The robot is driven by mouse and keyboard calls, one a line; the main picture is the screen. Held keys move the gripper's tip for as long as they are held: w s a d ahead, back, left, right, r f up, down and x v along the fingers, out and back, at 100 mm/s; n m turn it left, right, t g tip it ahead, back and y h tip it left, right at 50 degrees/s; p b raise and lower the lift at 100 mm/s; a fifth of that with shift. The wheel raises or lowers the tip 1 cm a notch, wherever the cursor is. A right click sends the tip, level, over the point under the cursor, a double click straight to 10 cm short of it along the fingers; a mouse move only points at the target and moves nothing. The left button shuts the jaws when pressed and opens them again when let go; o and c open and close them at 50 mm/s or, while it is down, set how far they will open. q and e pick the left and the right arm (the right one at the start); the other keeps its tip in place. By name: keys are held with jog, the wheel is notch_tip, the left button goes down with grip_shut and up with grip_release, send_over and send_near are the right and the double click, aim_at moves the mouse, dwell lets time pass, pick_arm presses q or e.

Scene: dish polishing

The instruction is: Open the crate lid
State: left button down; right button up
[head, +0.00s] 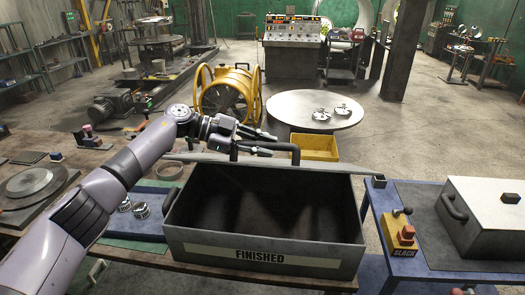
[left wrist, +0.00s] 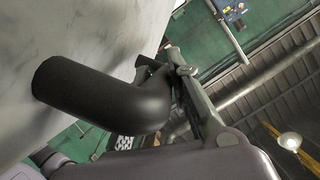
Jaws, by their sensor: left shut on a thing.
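A grey crate (head: 265,258) with a "FINISHED" label stands open on the table, its dark inside showing and looking empty. Its lid (head: 335,167) shows nearly edge-on as a thin strip along the crate's back rim, swung up off the opening. A black bent handle (head: 270,146) sticks out from the lid. My left gripper (head: 245,138) is at the handle, behind the lid's edge, shut on it. In the left wrist view the handle (left wrist: 110,95) comes out of the pale lid face (left wrist: 75,35). My right gripper is in neither view.
A closed grey crate (head: 490,215) with a handle stands at the right, beside a yellow-and-red "SLACK" control (head: 403,232). Metal parts (head: 140,210) lie on a blue mat left of the open crate. A yellow bin (head: 318,147) is behind.

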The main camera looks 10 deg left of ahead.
pick_arm(q)
jog(key=shift+w+r+n+p, duration=0.35)
jog(key=shift+w+r, duration=0.35)
jog(key=shift+r, duration=0.15)
jog(key=c, duration=1.5)
grip_release()
jog(key=shift+f, duration=0.1)
jog(key=v, duration=1.2)
jog(key=shift+w, duration=0.15)
jog(key=shift+a, duration=0.1)
jog(key=shift+c, duration=0.5)
